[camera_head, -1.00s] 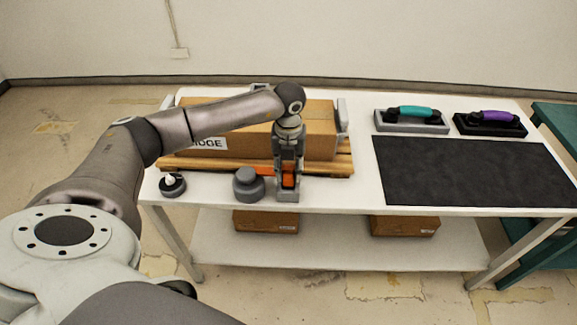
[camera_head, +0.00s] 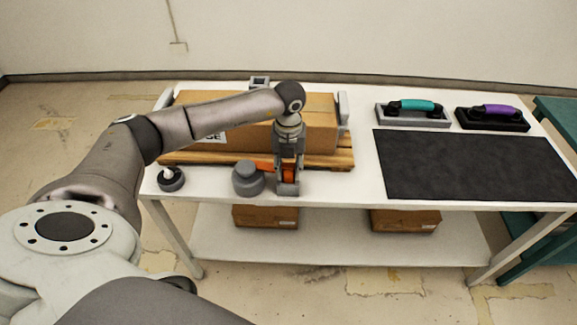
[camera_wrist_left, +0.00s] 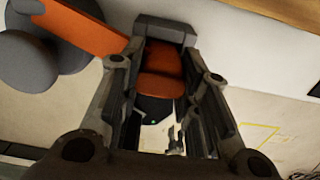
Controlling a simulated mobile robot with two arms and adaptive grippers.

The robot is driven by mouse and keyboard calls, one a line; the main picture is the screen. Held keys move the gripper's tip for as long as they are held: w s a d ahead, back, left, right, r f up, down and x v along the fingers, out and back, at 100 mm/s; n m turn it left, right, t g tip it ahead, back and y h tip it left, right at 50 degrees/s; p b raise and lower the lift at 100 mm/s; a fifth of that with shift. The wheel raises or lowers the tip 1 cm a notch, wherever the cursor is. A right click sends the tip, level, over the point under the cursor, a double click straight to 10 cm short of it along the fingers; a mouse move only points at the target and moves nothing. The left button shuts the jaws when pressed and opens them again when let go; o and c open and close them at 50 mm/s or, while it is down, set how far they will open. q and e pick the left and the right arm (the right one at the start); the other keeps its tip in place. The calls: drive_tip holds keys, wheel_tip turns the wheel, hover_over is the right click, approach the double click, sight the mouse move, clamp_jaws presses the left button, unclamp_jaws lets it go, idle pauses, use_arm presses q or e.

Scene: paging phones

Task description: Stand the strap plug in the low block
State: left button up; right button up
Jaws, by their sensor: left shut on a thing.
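My left gripper (camera_head: 287,182) points down at the table's front edge, just in front of the cardboard box. It is shut on the orange strap plug (camera_wrist_left: 160,62), which shows between the two fingers in the wrist view. A flat orange strap (camera_wrist_left: 82,27) runs left from there to a round grey reel (camera_head: 248,180); the strap also shows in the head view (camera_head: 264,166). A grey block, the low block (camera_wrist_left: 168,27), lies right at the fingertips, also seen in the head view (camera_head: 287,189). The fingers hide how the plug meets the block. My right gripper is not in view.
The cardboard box (camera_head: 318,122) stands on a wooden pallet (camera_head: 330,162). A small dark round piece (camera_head: 171,179) is at the left. A black mat (camera_head: 470,165), a teal handset (camera_head: 411,105) and a purple handset (camera_head: 492,110) are at the right. The white table (camera_head: 345,190) is bare before the pallet's right end.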

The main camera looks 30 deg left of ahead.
sight(289, 166)
idle(0.6)
use_arm(q)
drive_tip(key=shift+f+b, duration=0.45)
drive_tip(key=shift+f, duration=0.15)
drive_tip(key=o, duration=0.8)
drive_tip(key=shift+c, duration=0.2)
drive_tip(key=shift+r+p, duration=0.9)
drive_tip(key=shift+r, duration=0.3)
drive_tip(key=shift+r+p, duration=2.9)
drive_tip(key=shift+r, duration=1.5)
